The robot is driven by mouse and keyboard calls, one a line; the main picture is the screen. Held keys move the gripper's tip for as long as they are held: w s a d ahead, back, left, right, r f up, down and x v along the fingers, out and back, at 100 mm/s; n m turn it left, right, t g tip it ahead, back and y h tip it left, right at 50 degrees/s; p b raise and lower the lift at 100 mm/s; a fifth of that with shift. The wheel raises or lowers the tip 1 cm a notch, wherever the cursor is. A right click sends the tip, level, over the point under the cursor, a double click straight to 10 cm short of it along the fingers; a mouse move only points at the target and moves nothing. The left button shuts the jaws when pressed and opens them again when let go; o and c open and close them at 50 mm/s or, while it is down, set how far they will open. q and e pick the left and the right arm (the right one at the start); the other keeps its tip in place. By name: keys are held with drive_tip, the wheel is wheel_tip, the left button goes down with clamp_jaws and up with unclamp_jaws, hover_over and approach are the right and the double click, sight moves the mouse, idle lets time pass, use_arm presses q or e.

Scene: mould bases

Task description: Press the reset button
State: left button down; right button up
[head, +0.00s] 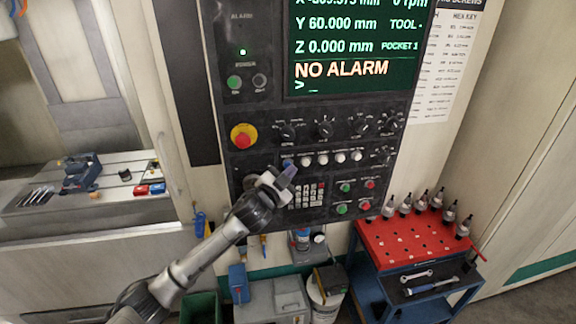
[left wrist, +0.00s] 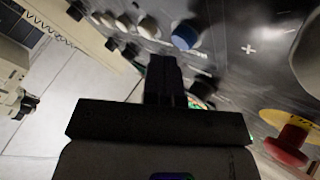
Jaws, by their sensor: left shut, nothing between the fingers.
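The machine's dark control panel (head: 262,115) faces me in the head view. A blue button (head: 288,162) sits at the left end of a row of white buttons (head: 323,159). The labels are too small to read, so I cannot confirm which one is reset. My left gripper (head: 287,174) is shut and empty, its tips just below the blue button and partly over it. In the left wrist view, the shut fingers (left wrist: 164,62) point at the panel, and the blue button (left wrist: 186,35) is up and right of the tips, apart in the picture. My right gripper is not in view.
A red emergency stop (head: 243,138) on a yellow ring is left of the button row; the left wrist view shows it too (left wrist: 289,141). Knobs (head: 325,128) sit above and a keypad (head: 309,195) below. A red tool cart (head: 395,250) stands at lower right.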

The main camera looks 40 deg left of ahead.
use_arm(q)
drive_tip(key=shift+s+d, duration=0.15)
drive_tip(key=shift+d, duration=0.05)
drive_tip(key=shift+s+d+p, duration=0.3)
drive_tip(key=shift+s+d, duration=0.5)
drive_tip(key=shift+d, duration=0.2)
drive_tip(key=shift+s+d+p, duration=0.3)
drive_tip(key=shift+s+d, duration=0.45)
drive_tip(key=shift+d, duration=0.2)
